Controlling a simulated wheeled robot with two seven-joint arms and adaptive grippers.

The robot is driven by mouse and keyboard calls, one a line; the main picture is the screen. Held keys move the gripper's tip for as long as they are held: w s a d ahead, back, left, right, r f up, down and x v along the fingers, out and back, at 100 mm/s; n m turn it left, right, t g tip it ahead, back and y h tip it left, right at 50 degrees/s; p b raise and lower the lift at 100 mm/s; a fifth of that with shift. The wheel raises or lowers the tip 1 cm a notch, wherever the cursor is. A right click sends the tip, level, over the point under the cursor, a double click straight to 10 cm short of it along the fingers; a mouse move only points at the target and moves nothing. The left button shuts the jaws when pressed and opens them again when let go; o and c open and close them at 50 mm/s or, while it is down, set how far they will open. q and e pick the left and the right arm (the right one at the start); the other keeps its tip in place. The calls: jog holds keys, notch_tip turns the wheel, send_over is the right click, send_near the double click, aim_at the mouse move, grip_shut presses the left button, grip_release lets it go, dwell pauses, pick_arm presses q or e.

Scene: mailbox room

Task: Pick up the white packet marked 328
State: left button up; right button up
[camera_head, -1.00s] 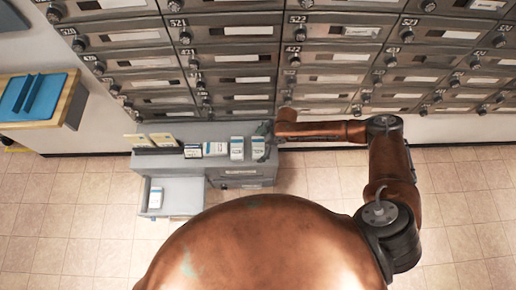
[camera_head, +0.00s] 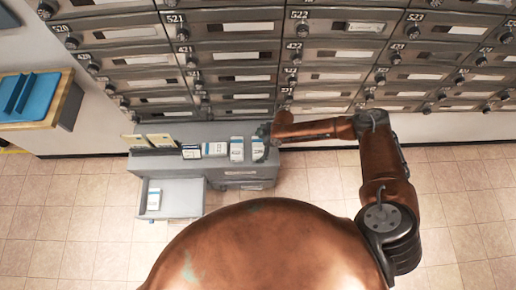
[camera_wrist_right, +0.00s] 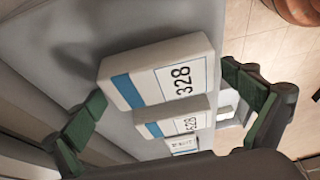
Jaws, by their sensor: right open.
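The white packet marked 328 (camera_wrist_right: 160,72), with a blue stripe, stands on the grey cabinet top in the right wrist view. In the head view it is the rightmost packet (camera_head: 258,150) of the row, partly hidden by my right gripper (camera_head: 262,135). In the right wrist view the green fingers of my right gripper (camera_wrist_right: 163,88) are spread wide, one on each side of the packet. I see no clear contact. My left gripper is not in view.
Packet 628 (camera_wrist_right: 172,120) stands close beside 328, with more packets beyond. The grey cabinet (camera_head: 190,131) has an open drawer (camera_head: 182,204) holding a white packet (camera_head: 154,199). Mailboxes (camera_head: 236,55) line the wall behind. A wooden table (camera_head: 65,104) stands at left.

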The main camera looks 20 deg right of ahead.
jog(key=shift+r, duration=0.1)
jog(key=shift+c, duration=0.7)
jog(key=c, duration=1)
